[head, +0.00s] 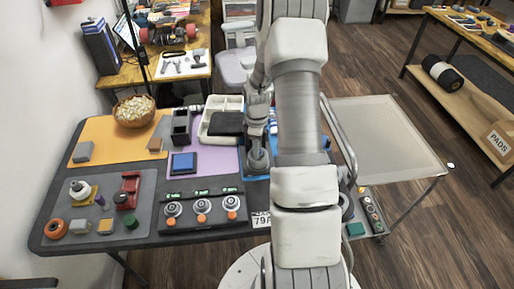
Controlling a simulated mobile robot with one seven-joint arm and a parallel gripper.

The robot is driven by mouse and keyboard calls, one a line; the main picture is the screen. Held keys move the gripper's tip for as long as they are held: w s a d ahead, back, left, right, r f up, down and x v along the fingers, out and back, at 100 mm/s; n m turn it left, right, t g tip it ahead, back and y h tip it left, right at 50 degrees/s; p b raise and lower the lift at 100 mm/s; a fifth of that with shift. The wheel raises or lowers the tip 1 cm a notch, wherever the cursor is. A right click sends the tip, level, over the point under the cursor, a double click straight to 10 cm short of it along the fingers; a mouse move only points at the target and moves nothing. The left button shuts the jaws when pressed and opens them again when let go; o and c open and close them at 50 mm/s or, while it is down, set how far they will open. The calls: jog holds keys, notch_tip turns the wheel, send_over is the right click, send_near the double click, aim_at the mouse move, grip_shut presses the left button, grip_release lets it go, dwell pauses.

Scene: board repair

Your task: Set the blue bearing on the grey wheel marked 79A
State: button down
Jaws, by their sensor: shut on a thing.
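My gripper (257,142) points down over the blue area (250,179) at the middle of the table, mostly covered by my arm. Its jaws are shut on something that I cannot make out. A grey rounded shape (258,160) shows at its lower end; I cannot tell whether it is part of the gripper or a separate thing. A white card (261,219) at the table's front edge reads "79", its right part hidden behind my arm. No blue bearing and no grey wheel by the card can be made out.
A dark rack (202,222) with three round pale parts and green displays stands left of the card. A pale cart top (385,135) is clear.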

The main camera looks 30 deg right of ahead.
jog(key=shift+s+f, duration=0.1)
jog(key=shift+f, duration=0.15)
jog(key=c, duration=0.5)
grip_release()
jog(key=shift+o, duration=0.5)
jog(key=shift+s+a+f, duration=0.1)
jog(key=shift+f, duration=0.05)
jog(key=shift+c, duration=0.9)
jog(key=shift+o, duration=1.2)
jog(key=shift+w+r+p, duration=0.2)
jog(key=shift+r+p, duration=1.85)
jog(key=shift+r, duration=1.25)
jog(key=shift+r+p, duration=0.3)
jog(key=shift+r, duration=0.15)
